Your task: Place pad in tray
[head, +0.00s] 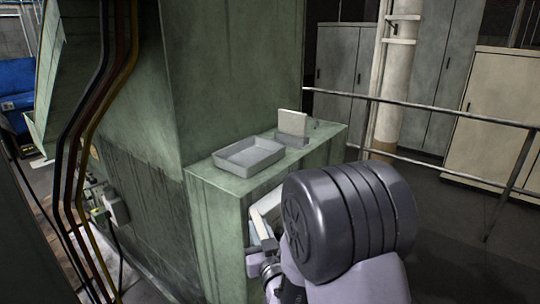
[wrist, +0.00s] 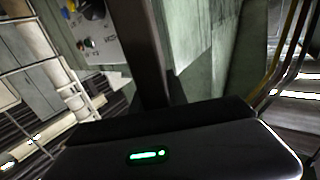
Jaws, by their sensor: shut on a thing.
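The grey tray (head: 236,166) is a shallow open box on a green ledge, and its inside looks empty. A beige pad-like slab (head: 293,123) stands upright in a small grey holder (head: 291,140) behind and right of the tray. My gripper (head: 262,232) is in front of the ledge and below its top, partly hidden by my arm. It is shut on a pale flat piece (head: 266,204), seen only in part; I cannot tell clearly that it is a pad. In the wrist view the gripper's dark body fills the bottom, and its fingertips are not clear.
The green ledge (head: 214,182) adjoins a tall green machine wall (head: 225,75). Cables (head: 65,150) run down at the left. A metal railing (head: 440,115) and a pale column (head: 392,90) stand behind at the right. The wrist view shows a control panel (wrist: 100,45) with knobs.

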